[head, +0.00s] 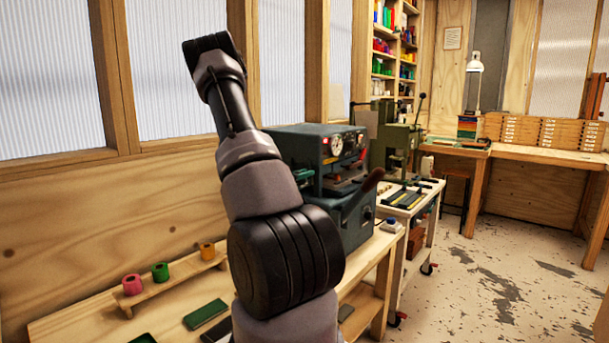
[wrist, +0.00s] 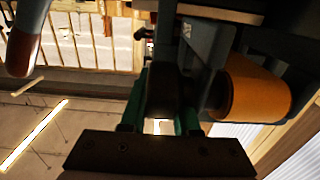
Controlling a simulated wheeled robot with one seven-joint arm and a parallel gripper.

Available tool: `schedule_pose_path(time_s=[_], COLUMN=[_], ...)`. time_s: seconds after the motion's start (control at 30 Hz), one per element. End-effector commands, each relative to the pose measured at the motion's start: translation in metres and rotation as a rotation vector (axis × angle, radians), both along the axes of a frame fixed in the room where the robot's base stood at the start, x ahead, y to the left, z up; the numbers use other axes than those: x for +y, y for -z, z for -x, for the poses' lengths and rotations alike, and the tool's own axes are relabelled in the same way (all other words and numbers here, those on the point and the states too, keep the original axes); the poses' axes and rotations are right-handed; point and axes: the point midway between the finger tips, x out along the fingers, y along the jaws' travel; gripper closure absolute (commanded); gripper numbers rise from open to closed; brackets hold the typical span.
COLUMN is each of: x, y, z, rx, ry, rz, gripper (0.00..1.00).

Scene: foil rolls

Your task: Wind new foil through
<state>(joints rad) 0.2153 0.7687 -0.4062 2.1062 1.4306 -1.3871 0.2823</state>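A blue-grey press (head: 285,150) with round gauges and a red-brown lever handle (head: 373,180) stands on the bench, partly behind my arm. In the wrist view a wide orange-gold roll (wrist: 262,88) sits at the right by dark machine parts, and the lever handle (wrist: 22,45) shows at the upper left. My gripper (wrist: 165,95) reaches in from the bottom edge beside the roll, with green parts on both sides of a dark piece. In the head view my arm largely hides that area. No foil strip is distinguishable.
A wooden rack (head: 185,280) at the lower left carries a pink roll (head: 132,284), a green roll (head: 160,271) and a small gold roll (head: 207,250). A second, olive press (head: 397,140) stands behind. Floor at right is free.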

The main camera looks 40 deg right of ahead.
Motion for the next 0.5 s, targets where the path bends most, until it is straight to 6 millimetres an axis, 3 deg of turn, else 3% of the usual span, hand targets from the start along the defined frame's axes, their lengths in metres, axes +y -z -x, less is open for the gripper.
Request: schedule_pose_path(time_s=[0.5], x=[-0.0004], y=[0.0018], z=[-0.0005], rx=[0.005], ry=[-0.001], rz=[-0.089], gripper=[1.00])
